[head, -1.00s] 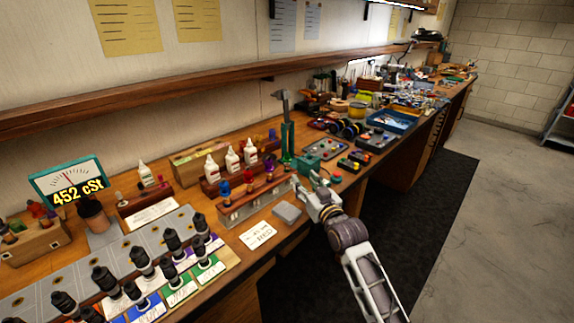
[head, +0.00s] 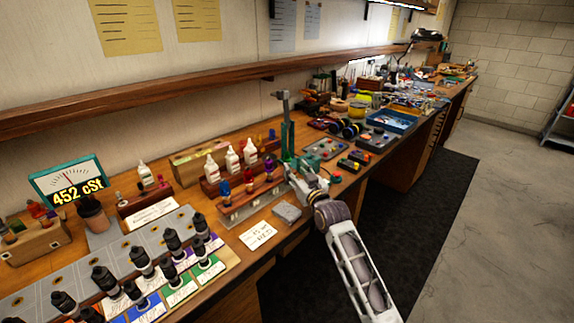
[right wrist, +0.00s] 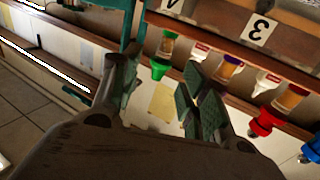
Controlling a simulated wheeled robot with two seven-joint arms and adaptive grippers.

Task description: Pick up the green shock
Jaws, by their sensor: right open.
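The green shock (right wrist: 159,69) shows in the right wrist view, its green end lying between my two fingers in the picture. In the head view I cannot pick it out behind my right gripper and the green stand. My right gripper (head: 299,170) is at the right end of the front wooden shock rack (head: 240,211). Its fingers are spread and empty in the right wrist view (right wrist: 155,88). I cannot tell the remaining distance to the shock. The rack also holds a blue shock (head: 224,188), a red shock (head: 249,181) and a purple shock (head: 270,165). My left gripper is out of view.
A tall green stand (head: 286,135) rises close behind my right gripper. White bottles (head: 232,159) stand in a rack behind the shocks. A grey block (head: 288,212) and a white card (head: 257,235) lie in front. A control box (head: 325,148) stands right.

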